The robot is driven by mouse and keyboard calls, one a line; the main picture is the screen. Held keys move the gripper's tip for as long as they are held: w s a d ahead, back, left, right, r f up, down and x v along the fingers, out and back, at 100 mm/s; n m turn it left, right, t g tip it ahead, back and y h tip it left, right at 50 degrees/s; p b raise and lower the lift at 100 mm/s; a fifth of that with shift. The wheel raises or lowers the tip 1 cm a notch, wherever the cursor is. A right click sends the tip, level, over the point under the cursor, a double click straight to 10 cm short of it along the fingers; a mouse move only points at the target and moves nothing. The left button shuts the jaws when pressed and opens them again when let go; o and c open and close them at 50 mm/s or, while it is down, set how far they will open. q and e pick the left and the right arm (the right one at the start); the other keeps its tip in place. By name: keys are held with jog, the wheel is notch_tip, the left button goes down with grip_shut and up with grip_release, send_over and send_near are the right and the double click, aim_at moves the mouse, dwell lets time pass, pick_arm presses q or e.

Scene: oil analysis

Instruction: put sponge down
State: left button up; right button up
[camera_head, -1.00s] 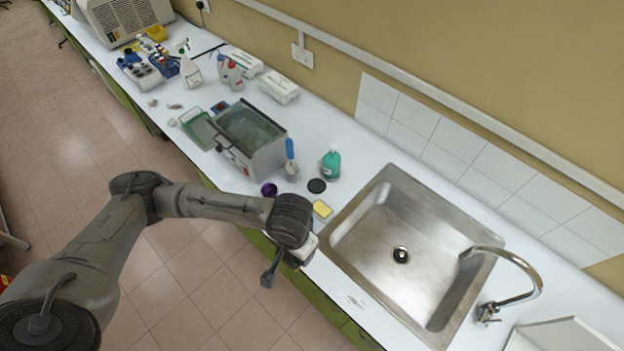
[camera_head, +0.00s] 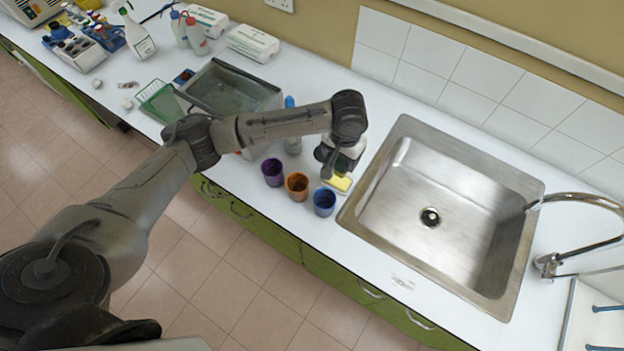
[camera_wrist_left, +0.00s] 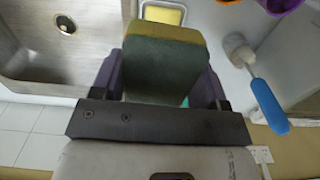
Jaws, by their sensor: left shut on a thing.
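My left gripper (camera_head: 336,166) is over the counter, just left of the sink. In the left wrist view, its two fingers (camera_wrist_left: 163,82) are shut on a sponge (camera_wrist_left: 162,68) with a dark green face and a yellowish edge. The held sponge is hard to make out in the head view. Below the gripper, a small white dish with a yellow inside (camera_head: 339,183) lies on the counter; the dish also shows in the left wrist view (camera_wrist_left: 163,14), beyond the sponge and apart from it. My right gripper is not in view.
Purple (camera_head: 272,172), orange (camera_head: 297,187) and blue (camera_head: 323,202) cups stand in a row along the counter's front edge. The steel sink (camera_head: 440,215) is to the right. A blue-handled brush (camera_wrist_left: 268,104) and a glass-topped bath (camera_head: 230,92) are to the left.

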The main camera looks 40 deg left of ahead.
pick_arm(q)
jog(key=w+a+f+b, duration=0.2)
jog(key=w+f+b, duration=0.6)
jog(key=f+b, duration=0.1)
jog(key=b, duration=0.2)
send_over(310, 171)
jog(key=shift+n, duration=0.3)
notch_tip(310, 171, down, 7)
jog(key=shift+f, duration=2.1)
jog(key=o, duration=0.6)
